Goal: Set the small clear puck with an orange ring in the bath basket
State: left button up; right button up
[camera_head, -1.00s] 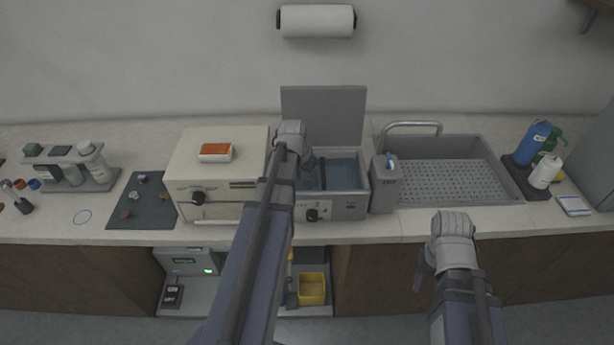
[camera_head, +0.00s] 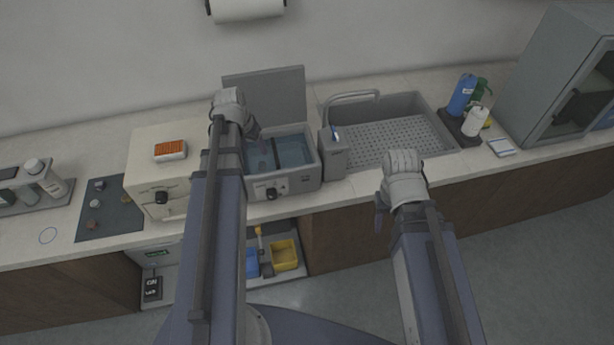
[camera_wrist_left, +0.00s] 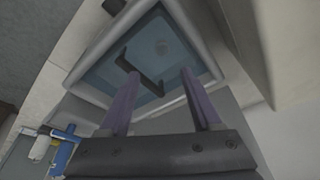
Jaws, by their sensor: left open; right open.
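The water bath (camera_head: 303,179) stands open on the counter with its grey lid (camera_head: 268,98) raised behind it. It also shows in the left wrist view (camera_wrist_left: 92,96). A dark bracket-like part (camera_wrist_left: 147,75), perhaps of the basket, sits in the water. A faint round shape (camera_wrist_left: 163,47) shows in the water; I cannot tell whether it is the clear puck, and no orange ring is visible. My left gripper (camera_wrist_left: 157,77) is open and empty above the bath. My right gripper (camera_head: 380,215) is out in front of the counter, open, its fingers partly hidden.
A dark mat (camera_head: 125,222) with several small pieces lies at left. A cream press unit (camera_head: 150,178) stands left of the bath, a grey container (camera_head: 334,158) right of it. Beyond are the sink (camera_head: 398,143), bottles (camera_head: 461,95) and a cabinet (camera_head: 545,85).

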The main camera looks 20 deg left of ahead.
pick_arm(q)
jog(key=s+d+m+g, duration=0.1)
jog(key=s+d, duration=0.3)
jog(key=d, duration=0.6)
jog(key=s+d+m+g+y, duration=0.1)
jog(key=s+d, duration=0.3)
jog(key=d, duration=0.6)
jog(key=s+d+m+g, duration=0.1)
jog(key=s+d, duration=0.4)
jog(key=d, duration=0.5)
jog(key=shift+d+f, duration=0.35)
jog(key=shift+s, duration=0.1)
jog(key=shift+c, duration=0.2)
